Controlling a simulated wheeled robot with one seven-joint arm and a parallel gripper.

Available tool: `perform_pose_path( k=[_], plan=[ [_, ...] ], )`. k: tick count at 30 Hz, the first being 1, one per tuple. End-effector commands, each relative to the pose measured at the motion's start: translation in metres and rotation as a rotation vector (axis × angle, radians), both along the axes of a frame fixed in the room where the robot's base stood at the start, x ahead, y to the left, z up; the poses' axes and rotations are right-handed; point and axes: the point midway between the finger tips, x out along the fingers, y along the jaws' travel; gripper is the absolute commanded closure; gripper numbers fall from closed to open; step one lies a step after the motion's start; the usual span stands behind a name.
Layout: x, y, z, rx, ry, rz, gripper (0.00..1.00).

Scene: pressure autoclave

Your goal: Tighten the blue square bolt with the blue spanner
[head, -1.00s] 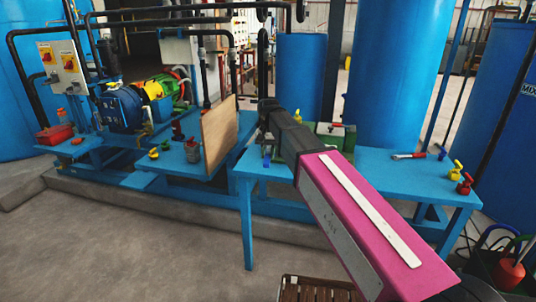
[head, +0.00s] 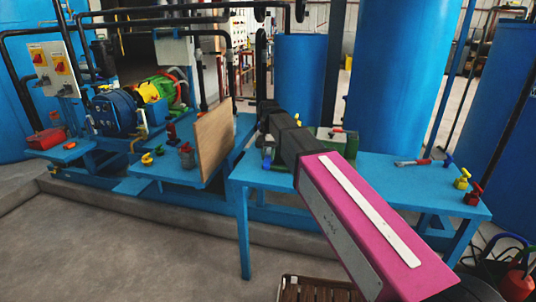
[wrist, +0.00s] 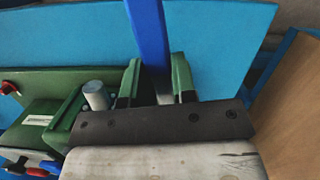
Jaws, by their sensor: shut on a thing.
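My gripper (wrist: 158,85) shows in the wrist view with two green fingers shut on the blue spanner (wrist: 148,35), a long blue bar running up out of the picture. In the head view my gripper (head: 266,137) is over the left end of the blue table, left of the green box. A bit of blue (head: 267,157) shows just below it, probably the spanner's end. A small blue piece (head: 447,160) stands at the table's right end; it may be the blue square bolt, but its shape is too small to tell.
A wooden panel (head: 214,139) stands upright left of my gripper. The table's middle is fairly clear.

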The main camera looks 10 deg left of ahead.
Motion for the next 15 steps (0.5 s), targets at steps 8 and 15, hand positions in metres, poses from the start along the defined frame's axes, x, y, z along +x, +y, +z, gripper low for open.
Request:
perform_pose_path(
  k=[8, 15],
  plan=[
    [0.000, 0.000, -0.012, 0.000, 0.000, 0.000, 1.00],
    [0.000, 0.000, -0.029, 0.000, 0.001, 0.000, 1.00]
  ],
)
